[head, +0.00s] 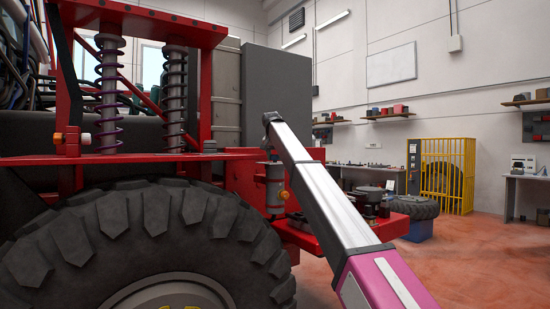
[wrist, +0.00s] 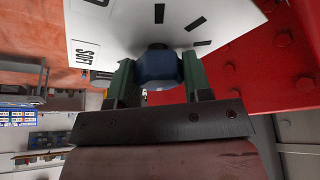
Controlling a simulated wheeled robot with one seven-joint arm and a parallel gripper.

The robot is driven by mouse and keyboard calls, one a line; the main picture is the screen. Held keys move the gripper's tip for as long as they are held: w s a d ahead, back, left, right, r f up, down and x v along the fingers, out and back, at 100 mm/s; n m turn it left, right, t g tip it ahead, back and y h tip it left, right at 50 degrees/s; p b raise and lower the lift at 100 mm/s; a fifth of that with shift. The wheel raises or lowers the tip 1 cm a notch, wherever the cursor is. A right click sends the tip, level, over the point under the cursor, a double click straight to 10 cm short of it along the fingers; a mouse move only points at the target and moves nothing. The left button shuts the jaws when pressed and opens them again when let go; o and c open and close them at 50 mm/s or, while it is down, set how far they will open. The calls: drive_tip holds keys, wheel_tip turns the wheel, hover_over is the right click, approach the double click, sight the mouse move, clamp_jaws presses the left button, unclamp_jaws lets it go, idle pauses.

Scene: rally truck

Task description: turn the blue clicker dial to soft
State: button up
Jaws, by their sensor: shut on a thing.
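The blue clicker dial (wrist: 160,68) shows in the wrist view, just below a white scale plate (wrist: 115,25). The plate has black tick marks and the word SOFT near its lower left edge. My gripper (wrist: 158,70) is shut on the dial, one green finger on each side. I cannot make out a pointer on the dial, so its setting is unclear. In the head view my arm reaches to the red truck frame (head: 235,175); I cannot make out the dial or my fingertips there.
A large black tyre (head: 150,235) fills the lower left of the head view. A grey canister (head: 275,185) with an orange knob stands by the arm. Purple coil springs (head: 109,95) rise at left. Red floor (head: 470,255) is open at right.

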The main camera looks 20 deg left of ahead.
drive_tip(key=m+h, duration=0.1)
drive_tip(key=m, duration=0.1)
drive_tip(key=m+h, duration=0.1)
drive_tip(key=m, duration=0.2)
drive_tip(key=shift+a+m+g, duration=0.1)
drive_tip(key=shift+m+g, duration=0.2)
drive_tip(key=m+h, duration=0.1)
drive_tip(key=m, duration=0.1)
drive_tip(key=m+g, duration=0.1)
drive_tip(key=m, duration=0.2)
drive_tip(key=shift+m+h, duration=0.3)
drive_tip(key=shift+h, duration=0.1)
drive_tip(key=shift+g, duration=0.3)
drive_tip(key=o, duration=0.9)
